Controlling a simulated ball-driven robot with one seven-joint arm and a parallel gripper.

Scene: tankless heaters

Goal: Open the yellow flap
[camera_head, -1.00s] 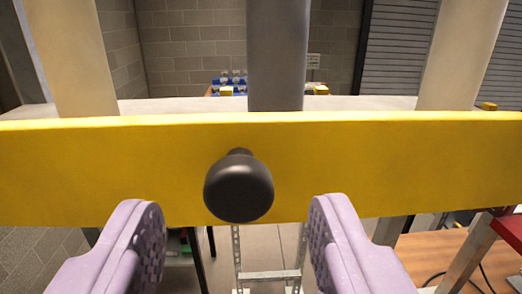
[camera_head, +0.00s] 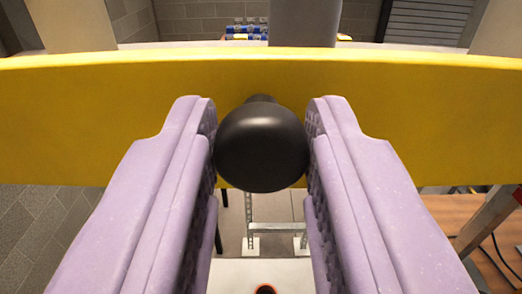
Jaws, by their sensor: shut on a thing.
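The yellow flap (camera_head: 400,115) is a wide bar that spans the whole width of the view. A round black knob (camera_head: 262,148) stands out from its middle on a short neck. My gripper (camera_head: 262,125) has its two lilac fingers on the left and right sides of the knob, shut on it. The fingertips reach past the knob's front towards the flap's face. The lower part of the flap is partly hidden behind the fingers and knob.
Grey and cream vertical pipes (camera_head: 303,22) rise behind the flap. Blue-capped bottles (camera_head: 247,27) stand far back. Below right is a wooden surface (camera_head: 455,222) with a metal post (camera_head: 487,221). A metal frame (camera_head: 278,229) shows below the knob.

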